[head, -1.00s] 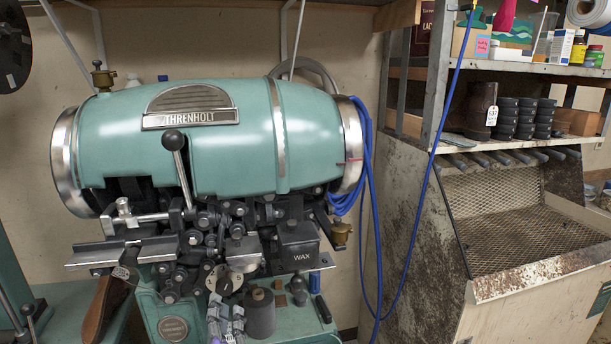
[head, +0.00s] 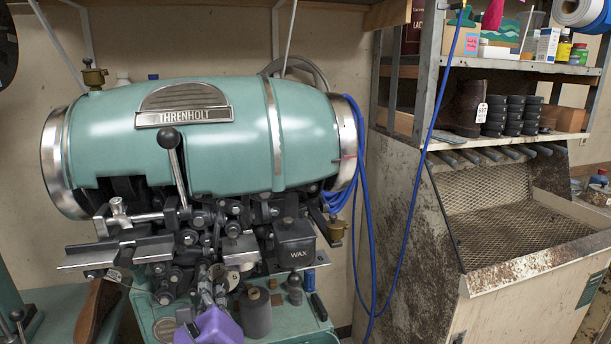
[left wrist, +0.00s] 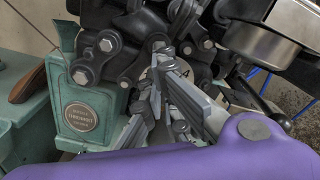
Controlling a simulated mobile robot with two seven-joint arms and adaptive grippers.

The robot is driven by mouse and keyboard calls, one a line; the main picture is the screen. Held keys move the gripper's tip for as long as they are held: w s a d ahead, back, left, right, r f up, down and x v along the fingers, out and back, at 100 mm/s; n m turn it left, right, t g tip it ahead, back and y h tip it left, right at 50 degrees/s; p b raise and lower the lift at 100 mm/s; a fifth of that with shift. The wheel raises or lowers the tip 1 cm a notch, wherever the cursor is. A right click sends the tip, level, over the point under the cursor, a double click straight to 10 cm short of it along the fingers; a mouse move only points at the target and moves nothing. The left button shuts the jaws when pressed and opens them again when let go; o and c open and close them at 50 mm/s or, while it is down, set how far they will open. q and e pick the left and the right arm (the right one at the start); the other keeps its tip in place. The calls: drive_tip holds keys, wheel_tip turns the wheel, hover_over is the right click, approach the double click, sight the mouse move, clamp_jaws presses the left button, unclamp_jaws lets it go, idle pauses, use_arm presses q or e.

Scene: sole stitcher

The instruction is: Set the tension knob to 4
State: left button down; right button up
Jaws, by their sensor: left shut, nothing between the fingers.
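The sole stitcher (head: 200,140) is a teal barrel-shaped machine with dark linkages below. The tension knob (head: 232,279) is a small round dial low on its front, partly covered by my left gripper. My left gripper (head: 211,276) reaches up from below with a purple wrist housing, its grey fingers shut with nothing between them. In the left wrist view the fingertips (left wrist: 160,52) lie in front of a pale round face that I take as the knob; I cannot tell whether they touch it. My right gripper is out of view.
A black wax pot (head: 296,245) and a dark cylinder (head: 256,313) stand right of the knob. A ball-topped lever (head: 174,165) rises above the linkages. A metal arm (head: 120,252) juts left. Blue cable hangs at the right, beside a dirty bench (head: 500,215) with shelves.

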use_arm(q)
drive_tip(key=shift+w+a, duration=0.1)
drive_tip(key=shift+a, duration=0.05)
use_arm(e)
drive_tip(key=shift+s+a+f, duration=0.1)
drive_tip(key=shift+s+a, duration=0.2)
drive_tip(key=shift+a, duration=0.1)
use_arm(q)
drive_tip(key=shift+f, duration=0.2)
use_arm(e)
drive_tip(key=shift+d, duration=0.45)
use_arm(q)
drive_tip(key=shift+r+p, duration=0.15)
drive_tip(key=shift+p, duration=0.75)
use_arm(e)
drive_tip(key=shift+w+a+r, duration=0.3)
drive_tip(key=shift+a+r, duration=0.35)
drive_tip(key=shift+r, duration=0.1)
use_arm(q)
drive_tip(key=shift+w+d+p, duration=0.25)
drive_tip(key=shift+d+p, duration=0.25)
drive_tip(key=shift+p, duration=0.9)
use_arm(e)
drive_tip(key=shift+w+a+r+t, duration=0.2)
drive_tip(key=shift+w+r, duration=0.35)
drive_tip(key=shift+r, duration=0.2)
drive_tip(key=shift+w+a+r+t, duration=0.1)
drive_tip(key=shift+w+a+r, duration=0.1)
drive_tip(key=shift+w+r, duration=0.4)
